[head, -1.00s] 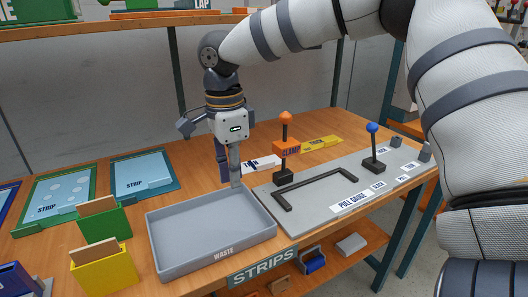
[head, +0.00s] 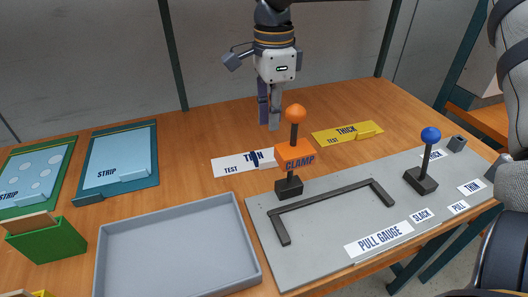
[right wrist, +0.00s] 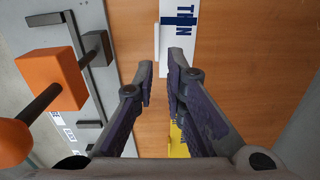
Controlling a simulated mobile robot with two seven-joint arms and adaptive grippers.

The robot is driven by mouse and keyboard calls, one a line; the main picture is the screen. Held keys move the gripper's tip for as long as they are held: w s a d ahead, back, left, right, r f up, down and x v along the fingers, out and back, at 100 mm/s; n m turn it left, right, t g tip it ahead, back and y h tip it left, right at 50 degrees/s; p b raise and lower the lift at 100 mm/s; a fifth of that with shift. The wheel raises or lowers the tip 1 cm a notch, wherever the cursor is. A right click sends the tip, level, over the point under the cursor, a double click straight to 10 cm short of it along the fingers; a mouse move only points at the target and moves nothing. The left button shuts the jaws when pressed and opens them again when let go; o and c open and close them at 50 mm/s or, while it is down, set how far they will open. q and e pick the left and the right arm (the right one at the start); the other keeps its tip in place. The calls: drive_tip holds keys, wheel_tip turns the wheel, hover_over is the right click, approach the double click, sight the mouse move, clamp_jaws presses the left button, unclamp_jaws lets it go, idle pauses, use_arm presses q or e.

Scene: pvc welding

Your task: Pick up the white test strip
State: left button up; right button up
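The white test strip (head: 232,165), marked TEST and THIN with a dark blue band, lies flat on the wooden table, left of and partly behind the orange clamp handle (head: 295,155). Its THIN end also shows at the top of the right wrist view (right wrist: 179,28). My right gripper (head: 270,127) points down behind the strip and the clamp, empty. In the right wrist view its fingers (right wrist: 160,68) stand apart, with the strip's end just beyond the fingertips, apparently without contact. My left gripper is not in view.
A yellow THICK strip (head: 346,133) lies right of my gripper. The grey gauge plate (head: 335,222) carries the clamp and a blue-knobbed lever (head: 427,160). The table's back is mostly clear.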

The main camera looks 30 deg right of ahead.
sight(270, 160)
drive_tip(key=f, duration=1)
drive_tip(key=shift+s+a+f, duration=0.15)
drive_tip(key=shift+a+f, duration=0.15)
drive_tip(key=shift+f, duration=0.1)
clamp_jaws()
